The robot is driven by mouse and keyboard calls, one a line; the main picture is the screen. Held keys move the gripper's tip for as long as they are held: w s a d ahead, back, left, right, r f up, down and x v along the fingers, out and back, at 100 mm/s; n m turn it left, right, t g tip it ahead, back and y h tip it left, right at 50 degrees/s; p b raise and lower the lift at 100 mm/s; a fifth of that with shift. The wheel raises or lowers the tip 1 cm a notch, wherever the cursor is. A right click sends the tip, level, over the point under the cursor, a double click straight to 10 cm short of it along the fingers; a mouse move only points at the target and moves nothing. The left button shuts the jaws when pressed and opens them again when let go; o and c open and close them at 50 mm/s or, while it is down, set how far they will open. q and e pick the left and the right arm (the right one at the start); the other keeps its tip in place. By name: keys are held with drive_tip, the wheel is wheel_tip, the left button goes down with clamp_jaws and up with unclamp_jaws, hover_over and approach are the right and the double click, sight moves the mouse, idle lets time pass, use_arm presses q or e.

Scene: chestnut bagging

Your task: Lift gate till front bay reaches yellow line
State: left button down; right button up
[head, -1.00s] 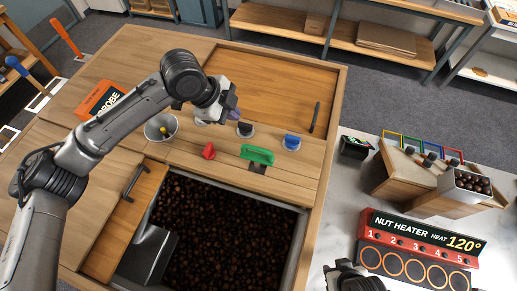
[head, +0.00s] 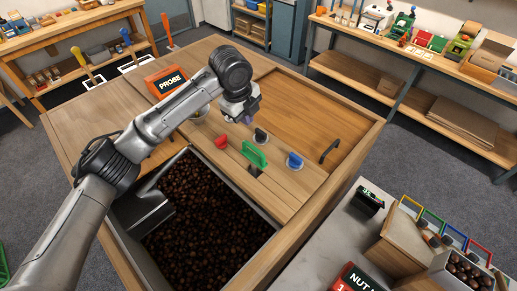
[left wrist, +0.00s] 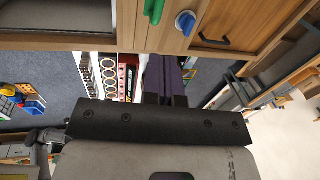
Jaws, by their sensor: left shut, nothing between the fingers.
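The front bay (head: 272,226) is an open compartment in the wooden cabinet, filled with dark chestnuts (head: 205,210). A green handle (head: 254,154) stands at a dark slot in the wooden top behind the bay; it also shows in the left wrist view (left wrist: 154,9). The gate itself and a yellow line cannot be made out. My left gripper (head: 250,114) is above the top, behind the green handle and apart from it. Its purple fingers (left wrist: 165,75) are shut and empty in the left wrist view. My right gripper is not in view.
A grey metal scoop-like part (head: 148,212) sits at the bay's left. An orange probe box (head: 168,82) lies behind my arm. A black lid handle (head: 330,151) is at the right.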

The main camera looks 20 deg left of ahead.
use_arm(q)
drive_tip(key=p, duration=0.2)
approach(254, 148)
drive_tip(key=shift+m, duration=0.3)
drive_tip(key=f, duration=0.3)
drive_tip(key=w+f, duration=0.1)
drive_tip(key=f, duration=0.2)
drive_tip(key=shift+d, duration=0.25)
drive_tip(key=shift+w+d+f, duration=0.1)
drive_tip(key=shift+w+f, duration=0.1)
drive_tip(key=shift+f, duration=0.4)
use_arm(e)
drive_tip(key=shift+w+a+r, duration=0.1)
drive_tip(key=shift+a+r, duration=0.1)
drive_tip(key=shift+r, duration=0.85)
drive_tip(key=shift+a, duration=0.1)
use_arm(q)
drive_tip(key=shift+f, duration=0.15)
